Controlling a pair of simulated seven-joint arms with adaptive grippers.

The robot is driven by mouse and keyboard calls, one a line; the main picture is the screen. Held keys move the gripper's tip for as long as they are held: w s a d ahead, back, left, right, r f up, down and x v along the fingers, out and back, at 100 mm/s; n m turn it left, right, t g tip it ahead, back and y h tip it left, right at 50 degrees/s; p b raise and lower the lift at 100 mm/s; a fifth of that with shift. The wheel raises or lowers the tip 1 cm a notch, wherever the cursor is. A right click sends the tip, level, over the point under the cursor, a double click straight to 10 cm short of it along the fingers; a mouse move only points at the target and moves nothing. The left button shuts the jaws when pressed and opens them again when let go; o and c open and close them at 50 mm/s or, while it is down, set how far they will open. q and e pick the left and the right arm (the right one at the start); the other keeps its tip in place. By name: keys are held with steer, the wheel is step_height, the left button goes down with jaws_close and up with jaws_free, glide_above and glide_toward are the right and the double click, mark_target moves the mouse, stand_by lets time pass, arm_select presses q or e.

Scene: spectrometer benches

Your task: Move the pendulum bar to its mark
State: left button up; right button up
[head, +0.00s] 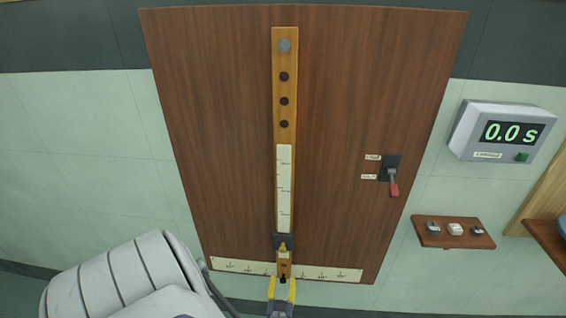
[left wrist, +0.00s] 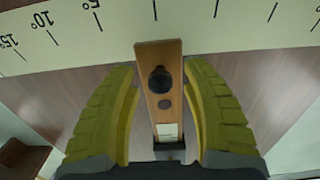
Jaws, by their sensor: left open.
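The wooden pendulum bar (head: 277,130) hangs nearly upright from a round grey pivot at its top on the brown board. It has dark holes, a pale scale strip and a dark block (head: 283,241) near its lower end. A white angle strip (head: 235,266) crosses the board's bottom. In the left wrist view the bar's end (left wrist: 152,62) is close to the unlabelled middle tick of the angle strip (left wrist: 240,30). My left gripper (head: 281,289) is open, its yellow fingers (left wrist: 162,78) on either side of the bar's lower end, with gaps showing. My right gripper is out of view.
A lever with a red handle (head: 393,188) points down on the board's right side. A timer (head: 505,131) on the wall reads 0.0 s. A small wooden shelf (head: 432,241) holds small blocks. Another wooden ledge (head: 547,239) stands at the right edge.

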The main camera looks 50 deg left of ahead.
arm_select(q)
steer(key=shift+w+a, duration=0.1)
stand_by(0.3)
jaws_close()
stand_by(0.4)
